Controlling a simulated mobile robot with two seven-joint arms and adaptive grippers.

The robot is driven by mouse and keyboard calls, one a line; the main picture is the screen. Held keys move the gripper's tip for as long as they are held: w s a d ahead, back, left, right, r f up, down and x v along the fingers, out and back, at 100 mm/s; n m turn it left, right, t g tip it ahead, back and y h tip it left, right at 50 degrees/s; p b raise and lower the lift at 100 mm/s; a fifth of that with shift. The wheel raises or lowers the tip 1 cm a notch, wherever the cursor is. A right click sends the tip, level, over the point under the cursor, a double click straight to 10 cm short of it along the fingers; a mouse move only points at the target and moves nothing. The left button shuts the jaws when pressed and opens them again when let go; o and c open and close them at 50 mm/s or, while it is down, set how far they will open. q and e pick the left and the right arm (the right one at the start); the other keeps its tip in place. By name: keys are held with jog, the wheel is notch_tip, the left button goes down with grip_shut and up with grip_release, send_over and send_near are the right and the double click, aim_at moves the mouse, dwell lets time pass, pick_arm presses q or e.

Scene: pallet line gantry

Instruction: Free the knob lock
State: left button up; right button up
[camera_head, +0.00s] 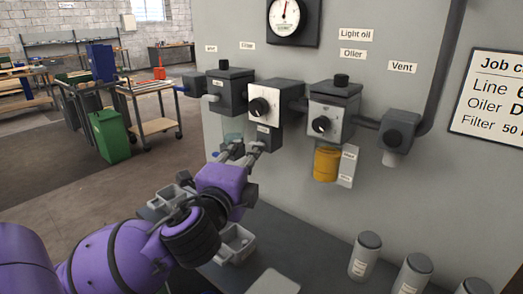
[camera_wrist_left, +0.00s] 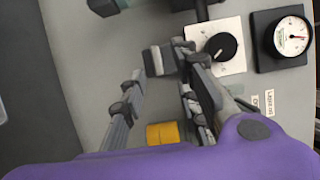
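A black round knob (camera_head: 259,106) sits on the pale front plate of a dark regulator unit (camera_head: 290,92) on the grey panel. The same knob (camera_wrist_left: 221,46) shows on its white plate in the left wrist view. A second black knob (camera_head: 321,124) is on the unit under the oiler label. My left gripper (camera_head: 243,150) is just below the first knob, fingers pointing up at the panel. In the left wrist view its fingers (camera_wrist_left: 160,85) are spread with nothing held. The knob shows beyond one finger, apart from it as far as I can see. My right gripper is out of view.
A yellow bowl (camera_head: 327,164) hangs under the oiler unit, right of my gripper. A gauge (camera_head: 292,20) is above the knob. Grey trays (camera_head: 236,243) and several grey canisters (camera_head: 365,256) are on the bench below. A job card (camera_head: 490,97) is at the right.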

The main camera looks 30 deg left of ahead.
pick_arm(q)
jog(key=b+x, duration=0.1)
jog(key=x, duration=0.5)
jog(key=shift+f, duration=0.15)
jog(key=shift+w+a, duration=0.2)
jog(key=shift+w, duration=0.3)
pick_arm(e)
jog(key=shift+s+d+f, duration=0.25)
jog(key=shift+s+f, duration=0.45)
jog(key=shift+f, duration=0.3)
pick_arm(q)
jog(key=shift+c, duration=0.4)
